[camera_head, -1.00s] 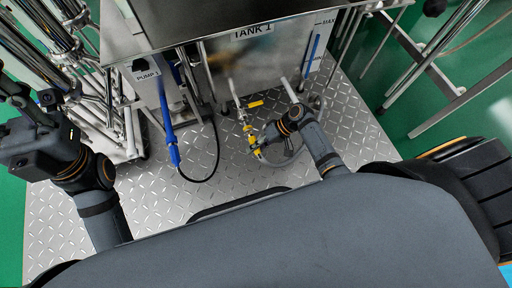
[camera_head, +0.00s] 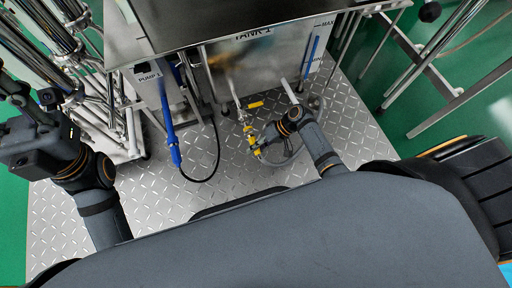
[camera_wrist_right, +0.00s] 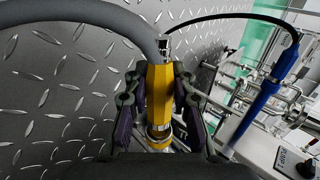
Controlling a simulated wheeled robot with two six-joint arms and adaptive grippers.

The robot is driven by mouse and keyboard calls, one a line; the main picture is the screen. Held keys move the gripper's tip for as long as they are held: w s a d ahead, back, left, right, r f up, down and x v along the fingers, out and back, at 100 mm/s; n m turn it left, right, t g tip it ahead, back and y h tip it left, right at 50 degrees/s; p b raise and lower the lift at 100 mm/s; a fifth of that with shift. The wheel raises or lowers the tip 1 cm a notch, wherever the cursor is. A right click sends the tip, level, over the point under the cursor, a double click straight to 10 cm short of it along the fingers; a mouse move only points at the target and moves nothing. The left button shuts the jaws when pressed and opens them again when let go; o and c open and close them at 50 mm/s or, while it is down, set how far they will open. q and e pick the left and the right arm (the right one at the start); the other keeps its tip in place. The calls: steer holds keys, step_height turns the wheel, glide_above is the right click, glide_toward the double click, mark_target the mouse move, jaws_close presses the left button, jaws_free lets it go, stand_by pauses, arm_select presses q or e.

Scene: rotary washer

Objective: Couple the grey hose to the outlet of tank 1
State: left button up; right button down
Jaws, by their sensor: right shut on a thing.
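Tank 1 (camera_head: 270,60) stands at the top centre of the head view, its label partly cut by the tank's upper edge. Its outlet pipe (camera_head: 234,92) runs down to a valve with a yellow handle (camera_head: 256,104). My right gripper (camera_head: 256,147) is shut on the yellow end fitting of the grey hose, just below the outlet's valve. In the right wrist view the yellow fitting (camera_wrist_right: 160,92) sits between the fingers, and the grey hose (camera_wrist_right: 115,18) curves away to the left. Whether the fitting touches the outlet is unclear. My left gripper (camera_head: 18,95) is at the far left, away from the tank; its jaws are unclear.
Pump 1 (camera_head: 147,78) stands left of the tank. A blue wand (camera_head: 171,130) with a black hose (camera_head: 214,165) hangs beside it. Metal frame legs (camera_head: 440,110) stand at the right. The tread-plate floor (camera_head: 150,210) is mostly clear in front.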

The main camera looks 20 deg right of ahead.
steer(key=shift+w+b, duration=0.35)
steer(key=shift+w, duration=0.3)
steer(key=c, duration=1)
jaws_free()
steer(key=shift+c, duration=0.2)
steer(key=v, duration=1.2)
steer(key=shift+s, duration=0.1)
